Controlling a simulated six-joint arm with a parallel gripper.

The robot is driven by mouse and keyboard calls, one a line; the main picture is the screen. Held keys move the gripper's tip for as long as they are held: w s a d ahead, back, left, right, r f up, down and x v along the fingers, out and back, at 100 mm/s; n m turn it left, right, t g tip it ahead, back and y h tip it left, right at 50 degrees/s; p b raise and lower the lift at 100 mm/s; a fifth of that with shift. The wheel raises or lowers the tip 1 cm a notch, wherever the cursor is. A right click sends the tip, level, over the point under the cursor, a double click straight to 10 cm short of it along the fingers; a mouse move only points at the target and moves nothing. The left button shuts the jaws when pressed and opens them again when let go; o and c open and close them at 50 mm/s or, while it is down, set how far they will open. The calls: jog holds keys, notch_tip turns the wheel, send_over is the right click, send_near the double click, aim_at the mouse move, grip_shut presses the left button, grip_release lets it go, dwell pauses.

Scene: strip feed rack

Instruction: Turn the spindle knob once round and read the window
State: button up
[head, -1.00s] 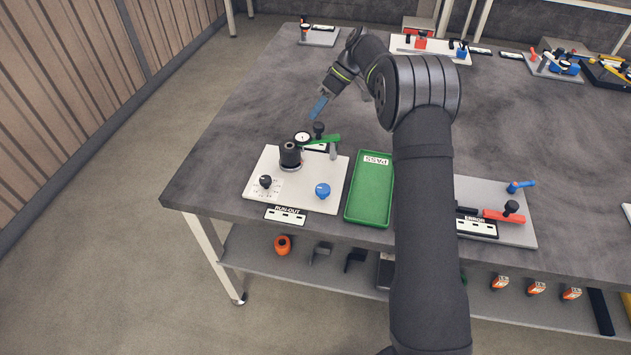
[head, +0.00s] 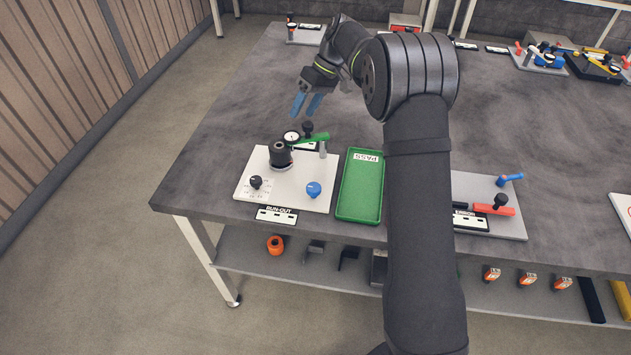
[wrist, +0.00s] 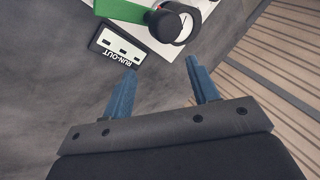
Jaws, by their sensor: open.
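The run-out station is a white plate (head: 246,190) at the table's near left. It bears a black spindle (head: 281,156), a black knob (head: 256,182) over printed marks, and a blue knob (head: 314,189). I cannot tell which knob is the spindle knob. A round white dial (head: 291,137) stands behind the spindle, beside a green lever (head: 313,138). My gripper (head: 306,108) is open and empty, above and behind the station. In the wrist view its blue fingers (wrist: 161,67) are apart, with the dial (wrist: 184,22) and green lever (wrist: 122,11) beyond. The dial's reading is too small to tell.
A green PASS tray (head: 342,204) lies right of the plate. My arm passes in front of a second plate with a red lever (head: 494,210). Other fixtures (head: 545,55) stand at the back. The grey table (head: 215,130) left of my gripper is clear.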

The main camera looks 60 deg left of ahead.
jog(key=s+d+r+m+t, duration=0.3)
jog(key=s+d+r+m, duration=0.15)
jog(key=d+m, duration=0.4)
jog(key=m+t, duration=0.3)
jog(key=m, duration=0.9)
send_near(316, 186)
jog(key=shift+h, duration=0.4)
jog(key=f, duration=0.8)
jog(key=shift+a+f, duration=0.15)
jog(key=shift+a, duration=0.25)
jog(key=shift+c, duration=0.2)
jog(key=c, duration=0.9)
